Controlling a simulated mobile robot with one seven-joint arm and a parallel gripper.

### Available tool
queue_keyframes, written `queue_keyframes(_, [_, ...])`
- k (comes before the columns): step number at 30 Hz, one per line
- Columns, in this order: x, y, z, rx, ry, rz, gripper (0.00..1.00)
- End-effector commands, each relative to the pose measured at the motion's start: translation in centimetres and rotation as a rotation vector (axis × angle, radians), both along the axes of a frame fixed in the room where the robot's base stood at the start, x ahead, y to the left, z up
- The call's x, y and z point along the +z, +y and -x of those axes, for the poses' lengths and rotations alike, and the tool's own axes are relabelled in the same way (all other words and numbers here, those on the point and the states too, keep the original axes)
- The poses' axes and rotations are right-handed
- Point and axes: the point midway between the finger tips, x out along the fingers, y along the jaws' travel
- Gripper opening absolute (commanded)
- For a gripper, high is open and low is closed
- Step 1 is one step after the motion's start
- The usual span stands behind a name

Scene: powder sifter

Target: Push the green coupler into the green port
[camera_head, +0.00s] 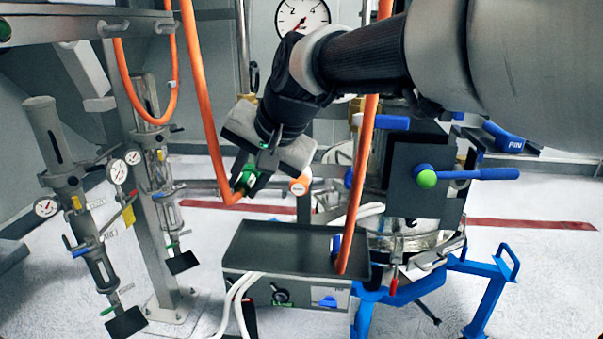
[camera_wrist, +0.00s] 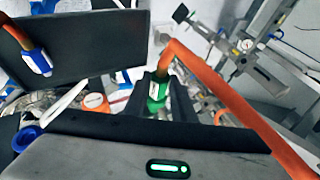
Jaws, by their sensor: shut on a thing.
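My gripper (camera_head: 247,187) is shut on the green coupler (camera_head: 243,177), which is at the end of an orange hose (camera_head: 214,150). In the wrist view the green coupler (camera_wrist: 156,92) sits between the dark fingers, with the hose bending off to the right. The gripper is in the air, behind and left of the black-topped box (camera_head: 297,240). On that box's front face is a dark round fitting (camera_head: 281,295) with a trace of green, which may be the green port. The coupler is well apart from it.
A blue coupler (camera_head: 336,246) on another orange hose stands at the box's right edge. White hoses (camera_head: 240,292) hang at its front left. A blue frame (camera_head: 485,290) and a machine are at right, gauged columns (camera_head: 75,195) at left.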

Motion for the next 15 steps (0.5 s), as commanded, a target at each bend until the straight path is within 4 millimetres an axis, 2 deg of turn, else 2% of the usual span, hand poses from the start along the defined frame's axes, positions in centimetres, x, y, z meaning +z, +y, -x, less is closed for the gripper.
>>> queue_keyframes(2, [0.04,-0.01,-0.16,-0.001,0.000,0.000,0.04])
queue_keyframes(3, [0.03,-0.02,-0.13,0.000,-0.001,-0.001,0.30])
queue_keyframes(6, [0.02,-0.02,-0.12,-0.001,-0.001,0.000,0.45])
queue_keyframes(15, [0.11,-0.08,-0.05,0.000,0.000,0.000,0.45])
